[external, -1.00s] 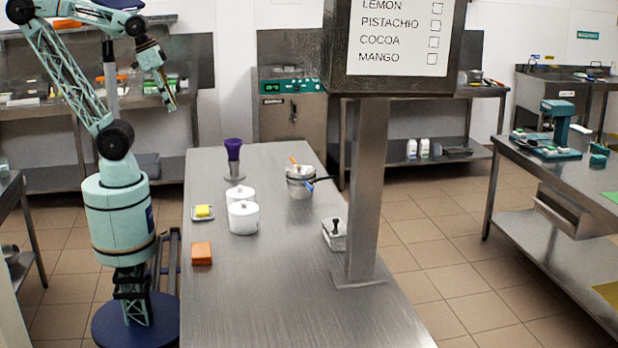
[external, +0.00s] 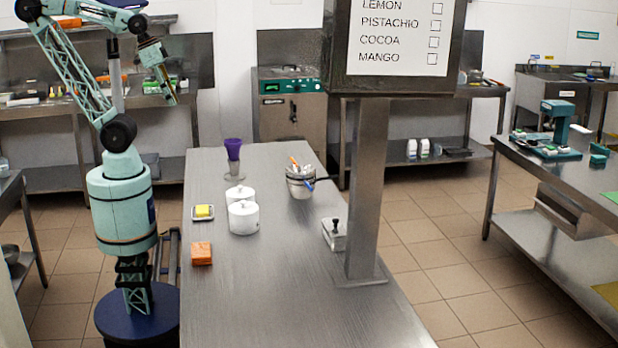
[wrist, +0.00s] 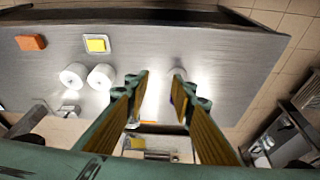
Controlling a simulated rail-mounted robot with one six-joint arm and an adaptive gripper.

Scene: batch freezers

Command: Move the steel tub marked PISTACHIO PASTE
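No label reading PISTACHIO PASTE is legible in either view. A small steel tub with a lid and black knob (external: 335,236) stands by the right edge of the central table, beside the sign post. I cannot tell if it is the marked one. A pot holding utensils (external: 299,186) stands farther back. Two white lidded canisters (external: 243,219) stand near the table's middle; they also show in the wrist view (wrist: 73,76). My gripper (external: 172,97) is raised beyond the table's far left side, away from these things. In the wrist view its fingers (wrist: 160,86) are apart, with nothing between them.
The steel table (external: 290,300) is clear at the front.

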